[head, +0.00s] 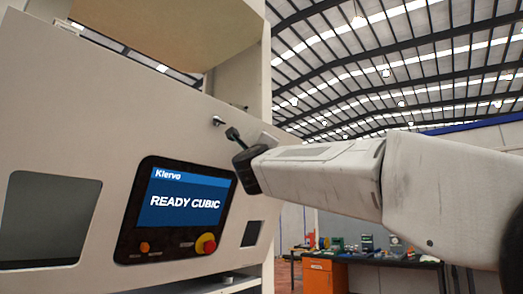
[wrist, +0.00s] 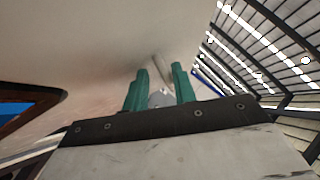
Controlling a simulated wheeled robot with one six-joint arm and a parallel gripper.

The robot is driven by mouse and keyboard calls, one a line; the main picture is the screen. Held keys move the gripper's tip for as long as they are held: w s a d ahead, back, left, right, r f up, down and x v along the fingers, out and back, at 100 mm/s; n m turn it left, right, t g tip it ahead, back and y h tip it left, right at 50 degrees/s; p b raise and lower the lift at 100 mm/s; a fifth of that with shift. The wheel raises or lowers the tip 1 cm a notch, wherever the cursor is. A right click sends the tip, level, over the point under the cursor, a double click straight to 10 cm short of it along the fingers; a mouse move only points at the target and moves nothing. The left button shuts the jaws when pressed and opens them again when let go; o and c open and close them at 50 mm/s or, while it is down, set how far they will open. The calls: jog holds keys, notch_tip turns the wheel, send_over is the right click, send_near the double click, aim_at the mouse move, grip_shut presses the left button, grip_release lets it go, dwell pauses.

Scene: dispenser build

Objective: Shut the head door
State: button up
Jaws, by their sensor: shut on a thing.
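A large pale front panel (head: 115,115) with a screen in it fills the left of the head view; it appears to be the head door. A gap shows between its slanted upper edge and the cabinet, so it looks ajar. A small metal knob (head: 217,120) sticks out near its upper right corner. My gripper (head: 232,132) is at this corner. In the wrist view the green fingers of my gripper (wrist: 158,88) are shut on a small grey piece (wrist: 160,99), likely the knob. The pale surface lies just beyond the fingertips.
The screen (head: 187,197) reads "READY CUBIC", with a red stop button (head: 206,243) below it. A tan board (head: 165,30) shows above the panel. A workbench (head: 375,258) with an orange drawer unit stands at the back right. Room right of the cabinet is open.

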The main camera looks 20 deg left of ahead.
jog(key=s+d+f, duration=0.1)
jog(key=s+d, duration=0.2)
jog(key=s, duration=0.5)
dwell(0.6)
